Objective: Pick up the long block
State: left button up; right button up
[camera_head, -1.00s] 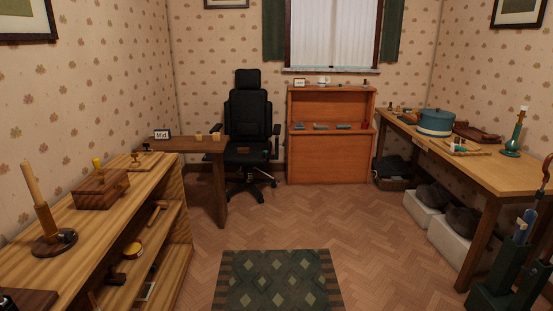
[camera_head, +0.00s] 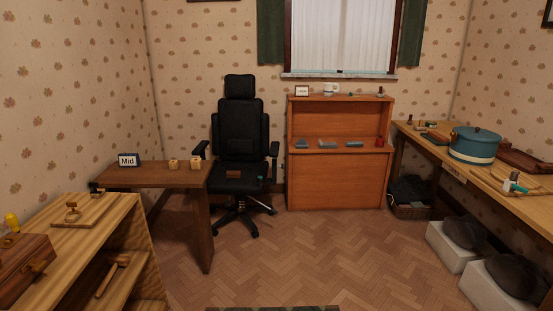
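I cannot tell for sure which thing is the long block. The orange cabinet (camera_head: 338,181) has a shelf with a grey-blue piece (camera_head: 302,143), a flat grey piece (camera_head: 327,144), a narrow teal piece (camera_head: 354,144) and a red item (camera_head: 379,142). A small brown block (camera_head: 233,174) and a small teal item (camera_head: 260,178) lie on the black chair's seat. Two light wooden cubes (camera_head: 173,164) (camera_head: 196,163) sit on the brown desk (camera_head: 150,178). All are small at this distance. Neither of my grippers shows in the view.
The herringbone floor (camera_head: 300,255) is clear in the middle. A black office chair (camera_head: 240,135) stands between desk and cabinet. A wooden shelf unit (camera_head: 118,232) is at left. A long table (camera_head: 505,190) with a blue pot (camera_head: 474,145) is at right, white boxes (camera_head: 445,248) beneath.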

aim_at(230, 174)
jog(key=i+u, duration=0.1)
jog(key=i, duration=0.75)
jog(key=i+l, duration=0.15)
jog(key=i, duration=0.7)
jog(key=i+l+u, duration=0.1)
jog(key=i+u, duration=0.15)
jog(key=i, duration=0.2)
jog(key=i+l+u, duration=0.15)
jog(key=i+u, duration=0.15)
jog(key=i+l, duration=0.5)
jog(key=l, duration=0.25)
jog(key=i+l+u, duration=0.1)
jog(key=i+l, duration=0.35)
jog(key=l, duration=0.3)
jog(key=i+l, duration=0.25)
jog(key=i+l+u, duration=0.1)
jog(key=i+l, duration=0.15)
jog(key=l, duration=0.25)
jog(key=i+l, duration=0.2)
jog(key=l, duration=0.2)
